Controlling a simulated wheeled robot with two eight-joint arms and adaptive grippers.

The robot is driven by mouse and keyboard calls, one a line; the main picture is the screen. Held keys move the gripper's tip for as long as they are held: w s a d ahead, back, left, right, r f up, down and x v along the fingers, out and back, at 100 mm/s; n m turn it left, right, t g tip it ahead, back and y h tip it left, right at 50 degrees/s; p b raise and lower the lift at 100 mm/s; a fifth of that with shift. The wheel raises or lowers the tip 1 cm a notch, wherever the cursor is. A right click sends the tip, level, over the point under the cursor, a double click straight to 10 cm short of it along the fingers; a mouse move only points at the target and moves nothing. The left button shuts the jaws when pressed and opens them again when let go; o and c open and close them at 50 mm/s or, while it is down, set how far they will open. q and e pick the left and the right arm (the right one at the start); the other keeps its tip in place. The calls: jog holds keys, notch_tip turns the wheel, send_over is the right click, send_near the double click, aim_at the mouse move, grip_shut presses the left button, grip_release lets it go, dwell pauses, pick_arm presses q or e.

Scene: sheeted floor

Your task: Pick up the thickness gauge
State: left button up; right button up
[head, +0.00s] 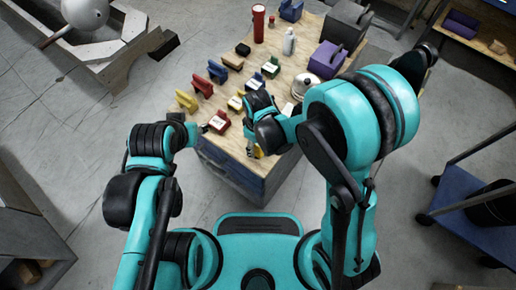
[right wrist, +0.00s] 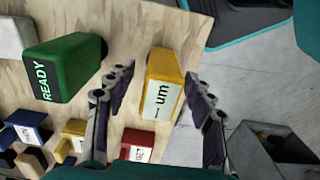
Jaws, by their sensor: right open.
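A yellow block with a pale label reading "um" (right wrist: 163,80), which looks like the thickness gauge, lies on the wooden tabletop near its edge in the right wrist view. My right gripper (right wrist: 158,74) is open, with one finger to each side of the yellow block in the picture; I see no contact. In the head view a bit of yellow (head: 257,152) shows below my right gripper (head: 254,142), mostly hidden by the arm. My left gripper (head: 182,118) is at the table's left side, small and dark; its jaws are unclear.
A green block labelled READY (right wrist: 62,68) lies close to the left of the yellow one in the right wrist view. A red labelled block (right wrist: 137,146) is below it. Several coloured blocks, a red cylinder (head: 259,24) and a white kettle-like object (head: 326,60) crowd the table.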

notch_tip(320, 180, down, 2)
jog(key=shift+f+b, duration=0.15)
jog(key=shift+b, duration=0.15)
grip_shut()
jog(key=shift+r, duration=0.2)
